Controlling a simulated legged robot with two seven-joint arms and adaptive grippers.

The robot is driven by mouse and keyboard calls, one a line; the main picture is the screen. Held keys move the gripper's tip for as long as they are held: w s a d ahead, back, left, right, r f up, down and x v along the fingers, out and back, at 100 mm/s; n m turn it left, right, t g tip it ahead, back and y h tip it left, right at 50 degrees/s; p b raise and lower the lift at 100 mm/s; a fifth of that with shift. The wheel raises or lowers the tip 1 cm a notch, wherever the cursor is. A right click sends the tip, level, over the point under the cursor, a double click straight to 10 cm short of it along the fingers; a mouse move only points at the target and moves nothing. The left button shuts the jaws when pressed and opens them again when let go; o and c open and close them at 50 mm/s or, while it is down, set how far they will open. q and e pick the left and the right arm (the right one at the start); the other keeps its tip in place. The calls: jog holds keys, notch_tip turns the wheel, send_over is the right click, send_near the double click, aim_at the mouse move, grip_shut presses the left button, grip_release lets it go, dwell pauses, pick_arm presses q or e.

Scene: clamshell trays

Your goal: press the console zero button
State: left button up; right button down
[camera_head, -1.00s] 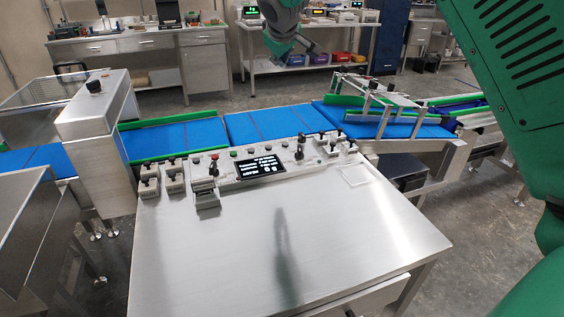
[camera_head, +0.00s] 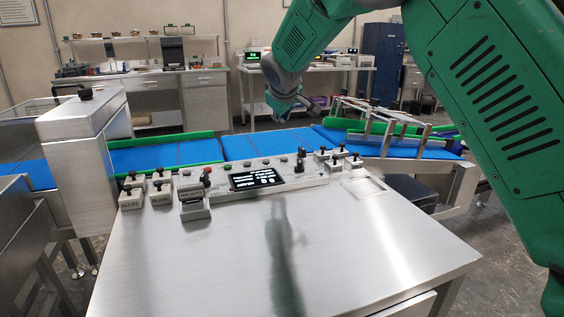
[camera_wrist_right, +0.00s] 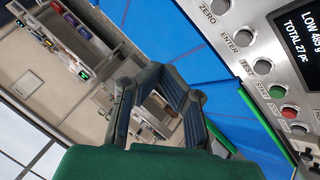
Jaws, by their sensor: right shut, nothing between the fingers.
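The console (camera_head: 221,185) is a pale panel with a lit black display and a row of small buttons, set at the back of a steel table. In the head view I cannot tell which button is zero. My right gripper (camera_head: 298,108) is shut and empty, raised beyond the console over the conveyor side. It also shows in the right wrist view (camera_wrist_right: 160,76), apart from the buttons. My left gripper is not in view.
Labelled blocks with black knobs (camera_head: 131,199) stand left of the console, and several more (camera_head: 337,166) stand at its right. A blue conveyor (camera_head: 190,154) with green rails runs behind. The steel tabletop (camera_head: 220,260) in front is clear.

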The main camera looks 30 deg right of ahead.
aim_at(284, 158)
notch_tip(284, 158, down, 8)
jog(key=b, duration=0.7)
jog(key=shift+d, duration=0.1)
jog(key=shift+d+f, duration=0.25)
jog(key=shift+f, duration=0.3)
jog(key=shift+a, duration=0.25)
jog(key=shift+d, duration=0.15)
jog(key=shift+f, duration=0.1)
